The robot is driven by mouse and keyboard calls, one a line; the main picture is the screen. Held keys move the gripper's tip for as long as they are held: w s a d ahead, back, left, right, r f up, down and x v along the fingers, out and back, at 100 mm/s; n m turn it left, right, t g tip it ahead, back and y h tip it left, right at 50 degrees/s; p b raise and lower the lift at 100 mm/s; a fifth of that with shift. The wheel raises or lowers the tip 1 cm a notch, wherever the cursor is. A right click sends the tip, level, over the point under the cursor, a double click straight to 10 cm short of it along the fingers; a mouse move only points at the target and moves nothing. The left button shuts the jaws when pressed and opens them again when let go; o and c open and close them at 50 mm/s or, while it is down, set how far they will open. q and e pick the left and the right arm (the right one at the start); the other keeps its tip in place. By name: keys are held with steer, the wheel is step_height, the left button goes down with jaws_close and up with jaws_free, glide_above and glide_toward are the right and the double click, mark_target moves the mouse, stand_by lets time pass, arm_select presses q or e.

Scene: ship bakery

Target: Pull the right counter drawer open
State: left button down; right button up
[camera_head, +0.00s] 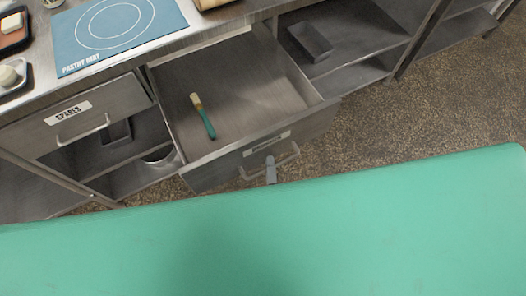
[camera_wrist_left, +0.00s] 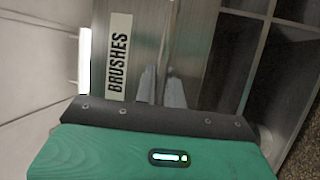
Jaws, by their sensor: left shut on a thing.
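The right counter drawer (camera_head: 190,140) is pulled out from the counter, its inside open to view. A brush with a green handle and pale bristles (camera_head: 204,116) lies in it. The drawer's front carries a label (camera_head: 267,143), which reads BRUSHES in the left wrist view (camera_wrist_left: 118,62), and a bar handle (camera_head: 289,158) below it. My left gripper (camera_head: 270,163) is shut on the handle. Its fingers (camera_wrist_left: 160,88) also show in front of the drawer face in the left wrist view. My right gripper is not in view.
The left drawer (camera_head: 104,113), labelled SPARES, is closed. A blue pastry mat (camera_head: 75,50) lies on the steel counter top. Open shelves beside the drawer hold a dark tin (camera_head: 310,42). Speckled floor (camera_head: 420,110) is clear at the right.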

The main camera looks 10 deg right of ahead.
arm_select(q)
steer(key=shift+s+d, duration=0.3)
steer(key=shift+s, duration=0.65)
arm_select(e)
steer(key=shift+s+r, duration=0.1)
arm_select(q)
steer(key=c, duration=1.5)
jaws_free()
